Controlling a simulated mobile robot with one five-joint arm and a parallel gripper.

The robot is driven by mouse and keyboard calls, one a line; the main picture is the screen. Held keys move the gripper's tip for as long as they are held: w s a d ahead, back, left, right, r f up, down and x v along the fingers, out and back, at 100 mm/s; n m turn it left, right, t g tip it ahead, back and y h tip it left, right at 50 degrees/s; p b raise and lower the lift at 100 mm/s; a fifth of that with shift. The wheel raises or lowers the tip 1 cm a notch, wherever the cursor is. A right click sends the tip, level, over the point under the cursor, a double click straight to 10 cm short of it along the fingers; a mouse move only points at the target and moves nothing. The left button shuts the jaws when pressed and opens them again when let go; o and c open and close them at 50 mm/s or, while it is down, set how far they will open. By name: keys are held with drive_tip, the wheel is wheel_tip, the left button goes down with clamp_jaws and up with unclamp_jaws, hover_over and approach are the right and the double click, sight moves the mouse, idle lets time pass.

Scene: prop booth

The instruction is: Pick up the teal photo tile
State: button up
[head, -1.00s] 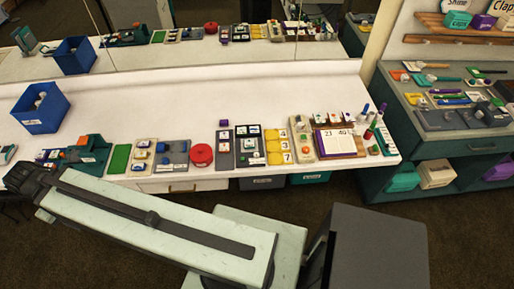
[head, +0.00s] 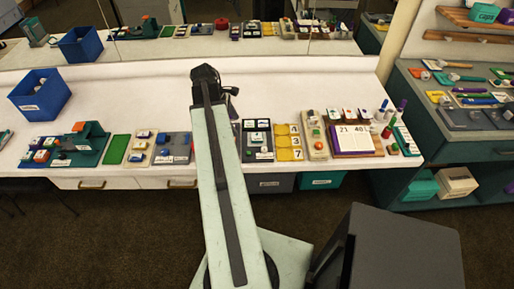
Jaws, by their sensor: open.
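My arm reaches forward over the table, and my gripper (head: 206,76) is at its dark far end, above the white tabletop. It is small and seen from behind; it appears empty. No tile can be surely picked out as the teal photo tile. Small picture tiles sit on a dark board (head: 258,155) just right of my arm, including a pale tile (head: 256,138) in its middle; their colours are too small to tell. My arm hides part of the table left of that board.
A blue bin (head: 38,103) stands at the left. A teal stand (head: 88,155), a green mat (head: 116,150), a yellow number strip (head: 289,155) and a calendar (head: 353,138) line the front edge. The table's back half is mostly clear. A mirror reflects everything behind.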

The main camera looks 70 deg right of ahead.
approach(257, 137)
drive_tip(key=b+x, duration=0.8)
drive_tip(key=shift+w+d+f, duration=0.1)
drive_tip(key=shift+w+f, duration=0.05)
drive_tip(key=shift+f, duration=0.1)
drive_tip(key=shift+r, duration=0.2)
drive_tip(key=c, duration=1.4)
